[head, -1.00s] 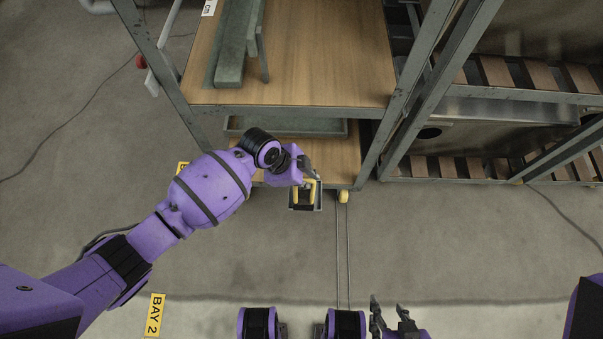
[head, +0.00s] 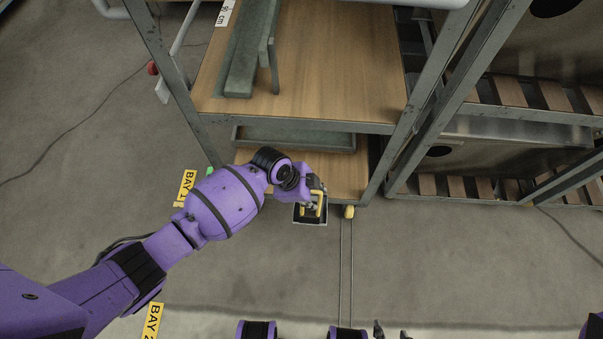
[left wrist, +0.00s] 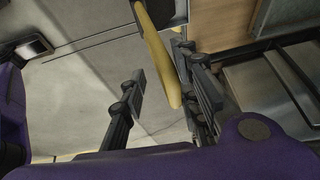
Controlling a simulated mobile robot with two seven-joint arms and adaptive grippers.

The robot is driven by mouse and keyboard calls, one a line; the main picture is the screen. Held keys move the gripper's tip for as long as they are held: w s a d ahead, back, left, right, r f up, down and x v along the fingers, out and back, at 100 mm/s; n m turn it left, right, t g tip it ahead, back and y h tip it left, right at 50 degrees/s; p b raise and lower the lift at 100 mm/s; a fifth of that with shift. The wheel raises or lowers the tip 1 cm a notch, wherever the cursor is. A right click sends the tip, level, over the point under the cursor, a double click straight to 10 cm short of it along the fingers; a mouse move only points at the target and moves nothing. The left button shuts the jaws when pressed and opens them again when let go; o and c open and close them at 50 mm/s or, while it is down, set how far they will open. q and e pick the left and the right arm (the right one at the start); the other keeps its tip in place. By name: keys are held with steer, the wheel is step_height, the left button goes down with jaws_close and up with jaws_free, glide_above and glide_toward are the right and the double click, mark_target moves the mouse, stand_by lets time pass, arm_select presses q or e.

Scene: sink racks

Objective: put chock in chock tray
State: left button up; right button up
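A dark, pale-rimmed item with yellow bars (head: 322,208) stands low at the front of the rack; I cannot tell whether it is the chock or a holder with the chock in it. My left gripper (head: 318,188) is at its yellow upper part. In the left wrist view, the fingers (left wrist: 160,100) are apart, and a yellow bar (left wrist: 158,55) passes between them, nearer the right finger. My right gripper (head: 390,333) shows only its separated fingertips at the bottom edge. A shallow grey-green tray (head: 295,146) lies on the lower shelf; I cannot tell if it is the chock tray.
The upper wooden shelf (head: 335,75) overhangs the lower one and carries a grey-green angled piece (head: 245,60). Metal posts (head: 395,150) flank the shelves. A small yellow part (head: 349,211) is at the rack's foot. The floor (head: 440,260) in front is clear.

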arm_select(q)
steer(key=shift+w+r, duration=0.3)
steer(key=shift+r, duration=0.05)
steer(key=shift+a+r, duration=0.1)
steer(key=shift+r, duration=0.2)
steer(key=p+v, duration=0.3)
steer(key=v, duration=0.7)
steer(key=s+a+f+n+t, duration=0.1)
steer(key=s+f+n, duration=0.25)
steer(key=s, duration=0.45)
steer(key=s+a+f+n+t, duration=0.1)
steer(key=s+f+n+t, duration=0.2)
steer(key=s, duration=0.4)
steer(key=s+a+r+n+y, duration=0.1)
steer(key=s+a+n+y, duration=0.1)
steer(key=s+a+n, duration=0.3)
steer(key=s+a+r+n+t+y, duration=0.1)
steer(key=s+a+n, duration=0.5)
steer(key=s, duration=0.8)
steer(key=a+r+y, duration=0.1)
steer(key=a, duration=0.2)
steer(key=shift+r+t, duration=0.2)
steer(key=shift+t, duration=0.1)
arm_select(e)
steer(key=r, duration=0.1)
steer(key=w+r, duration=0.1)
steer(key=shift+w+a+r, duration=0.2)
steer(key=shift+r, duration=0.15)
